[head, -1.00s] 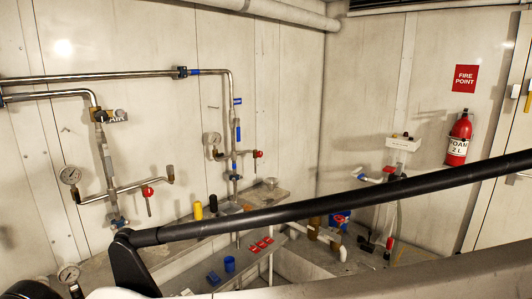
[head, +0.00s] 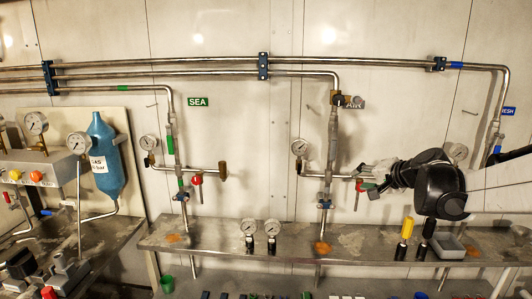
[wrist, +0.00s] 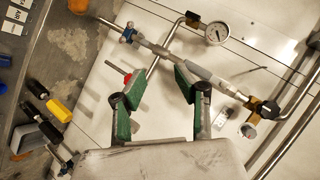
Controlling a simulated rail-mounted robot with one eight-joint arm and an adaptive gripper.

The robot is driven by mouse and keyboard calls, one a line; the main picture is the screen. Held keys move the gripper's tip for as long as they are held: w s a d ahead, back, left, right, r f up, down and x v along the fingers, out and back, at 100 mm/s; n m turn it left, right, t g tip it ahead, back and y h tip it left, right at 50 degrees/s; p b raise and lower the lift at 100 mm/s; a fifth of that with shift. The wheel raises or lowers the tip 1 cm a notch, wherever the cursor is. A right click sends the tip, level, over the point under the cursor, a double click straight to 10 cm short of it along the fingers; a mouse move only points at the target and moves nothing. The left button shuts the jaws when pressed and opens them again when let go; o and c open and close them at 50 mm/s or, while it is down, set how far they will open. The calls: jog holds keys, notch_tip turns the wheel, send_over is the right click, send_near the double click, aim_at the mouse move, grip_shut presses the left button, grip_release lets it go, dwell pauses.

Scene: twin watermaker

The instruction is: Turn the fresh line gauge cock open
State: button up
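The fresh line riser (head: 492,138), beside a blue label (head: 508,111), stands at the right edge of the head view. Its gauge (head: 458,152) shows just above my arm. Its cock is hidden or out of frame. My gripper (head: 376,178) is at the neighbouring AIR line, by its red-handled valve (head: 366,186). In the wrist view my gripper (wrist: 155,90) is open, its green-padded fingers apart and empty. Beyond them are the AIR riser (wrist: 190,67), its gauge (wrist: 216,34) and a red handle (wrist: 127,78). I cannot tell whether a finger touches the pipework.
The SEA line (head: 170,140) stands to the left. A blue cylinder (head: 105,160) stands far left.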

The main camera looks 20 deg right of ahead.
jog(key=s+d+f+m+t+h, duration=0.15)
jog(key=d+m, duration=0.25)
jog(key=d, duration=1.2)
jog(key=d+f+m+t+h, duration=0.2)
jog(key=d+m+h, duration=0.1)
jog(key=d, duration=1.2)
jog(key=s+d+f+m+t+h, duration=0.1)
jog(key=s+d+f+m, duration=0.15)
jog(key=d, duration=0.45)
jog(key=s+d+f+m+h, duration=0.1)
jog(key=s+d+h, duration=0.1)
jog(key=s+d, duration=0.3)
jog(key=x, duration=1.4)
jog(key=shift+w+d+r+p, duration=0.15)
jog(key=shift+d+p, duration=0.25)
grip_shut()
